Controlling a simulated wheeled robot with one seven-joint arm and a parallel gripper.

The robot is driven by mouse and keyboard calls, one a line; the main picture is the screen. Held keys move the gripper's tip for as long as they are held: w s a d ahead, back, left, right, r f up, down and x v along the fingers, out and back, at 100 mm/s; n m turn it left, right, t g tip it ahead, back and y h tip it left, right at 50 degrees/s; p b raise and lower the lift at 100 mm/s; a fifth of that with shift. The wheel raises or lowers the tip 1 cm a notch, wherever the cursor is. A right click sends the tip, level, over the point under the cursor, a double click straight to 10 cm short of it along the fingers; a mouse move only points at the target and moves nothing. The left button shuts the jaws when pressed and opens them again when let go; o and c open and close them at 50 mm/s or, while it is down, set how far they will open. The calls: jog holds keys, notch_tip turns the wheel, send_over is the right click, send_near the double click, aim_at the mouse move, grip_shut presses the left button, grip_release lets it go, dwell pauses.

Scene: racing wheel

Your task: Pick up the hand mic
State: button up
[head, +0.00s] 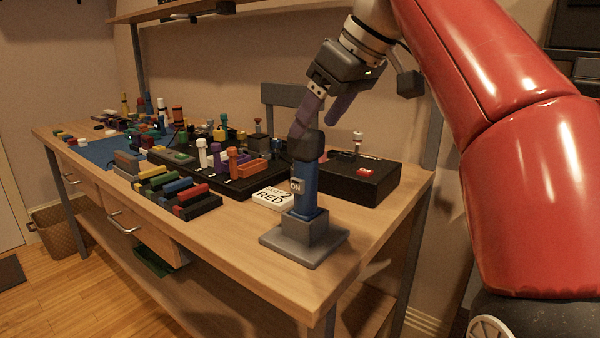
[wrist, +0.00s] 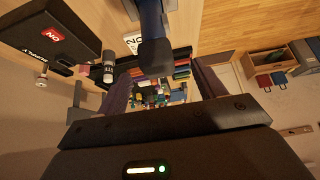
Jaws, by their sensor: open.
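The hand mic (head: 304,190) has a blue body with an "ON" switch and a black head. It stands upright in a grey square stand (head: 300,246) near the table's front right corner. My gripper (head: 315,122) is open and empty, with purple fingers just above and behind the mic's head in the head view. One finger overlaps the top of the head there; I cannot tell if they touch. In the wrist view the mic (wrist: 152,42) shows its dark head and blue body at the top centre, ahead of the gap between the fingers (wrist: 160,88).
A black box with a red switch (head: 362,182) stands right behind the mic. Black boards with coloured blocks and levers (head: 235,178) fill the table's middle. Bare wood (head: 250,250) lies along the front edge.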

aim_at(301, 151)
jog(key=shift+w+a, duration=0.1)
jog(key=shift+w, duration=0.1)
jog(key=shift+a+f, duration=0.15)
jog(key=shift+f, duration=0.05)
jog(key=b+x, duration=0.1)
jog(key=x, duration=0.1)
jog(key=b+x, duration=0.1)
jog(key=x, duration=0.1)
jog(key=b+x, duration=0.1)
jog(key=x, duration=0.2)
jog(key=shift+d+f, duration=0.2)
jog(key=shift+d, duration=0.1)
jog(key=c, duration=1.5)
jog(key=shift+r, duration=0.1)
